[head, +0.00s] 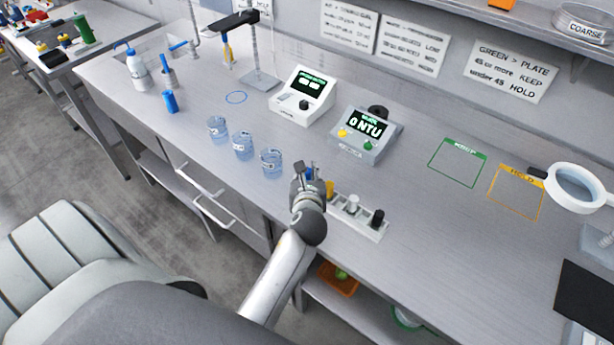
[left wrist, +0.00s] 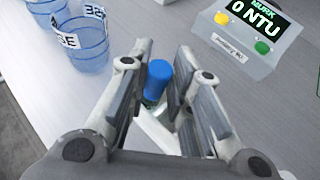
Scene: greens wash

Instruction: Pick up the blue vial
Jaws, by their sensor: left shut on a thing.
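The blue vial (left wrist: 158,82) shows its blue cap between the fingers of my left gripper (left wrist: 165,95) in the left wrist view. In the head view, a bit of blue from the vial (head: 310,174) shows beside the left gripper (head: 306,172), at the left end of the small white vial rack (head: 345,223). My left gripper is shut on the blue vial. Its lower part is mostly hidden by the fingers, and I cannot tell whether it still touches the rack. My right gripper is in neither view.
Yellow (head: 330,188), white (head: 352,203) and black-capped (head: 377,217) vials stand in the rack. Three clear beakers (head: 243,146) stand left of the gripper. The NTU meter (head: 366,134) is behind. Bench space right of the rack is clear.

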